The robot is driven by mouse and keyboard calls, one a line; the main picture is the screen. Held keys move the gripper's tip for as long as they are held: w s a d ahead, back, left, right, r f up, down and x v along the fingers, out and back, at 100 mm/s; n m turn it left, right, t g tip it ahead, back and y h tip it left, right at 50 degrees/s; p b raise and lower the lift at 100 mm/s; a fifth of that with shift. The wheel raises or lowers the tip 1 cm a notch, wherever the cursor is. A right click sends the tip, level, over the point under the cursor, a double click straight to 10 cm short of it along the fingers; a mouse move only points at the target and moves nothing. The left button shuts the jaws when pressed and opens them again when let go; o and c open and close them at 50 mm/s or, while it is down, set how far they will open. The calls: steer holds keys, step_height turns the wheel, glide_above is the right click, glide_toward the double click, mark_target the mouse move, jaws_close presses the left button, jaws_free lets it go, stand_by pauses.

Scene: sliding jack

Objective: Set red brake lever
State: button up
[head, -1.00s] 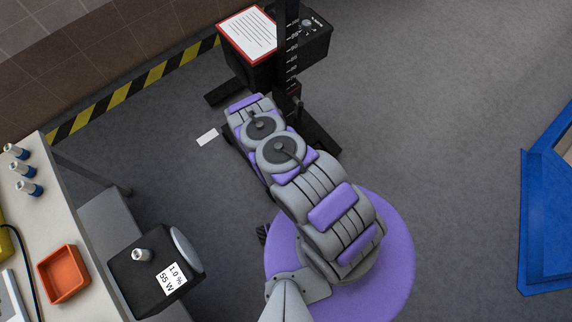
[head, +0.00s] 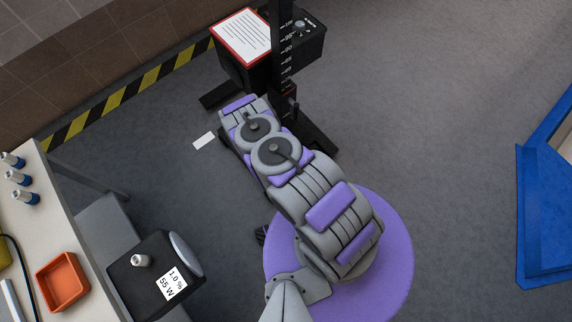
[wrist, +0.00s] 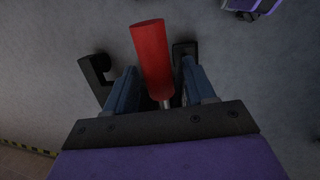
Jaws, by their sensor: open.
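A red brake lever (wrist: 152,58), a cylinder on a thin metal rod, shows in the wrist view. It lies between the two blue fingers of my gripper (wrist: 160,88), which are apart with a visible gap on each side. The jack's black column (head: 283,55) with a white scale stands beyond my arm in the head view. The lever and my gripper are hidden in the head view behind my grey and purple arm. I cannot tell the lever's exact height between the fingers.
A black box (head: 305,62) with a red-framed sheet (head: 243,37) stands beside the column. Black base legs (head: 318,140) spread on the floor. A workbench (head: 55,215) is at left with an orange tray (head: 62,282). A blue frame (head: 535,225) is at right. The floor between is open.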

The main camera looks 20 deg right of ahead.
steer(key=p+v, duration=0.4)
steer(key=v, duration=1.2)
steer(key=shift+a+r, duration=0.15)
steer(key=shift+r, duration=0.2)
steer(key=shift+w, duration=0.1)
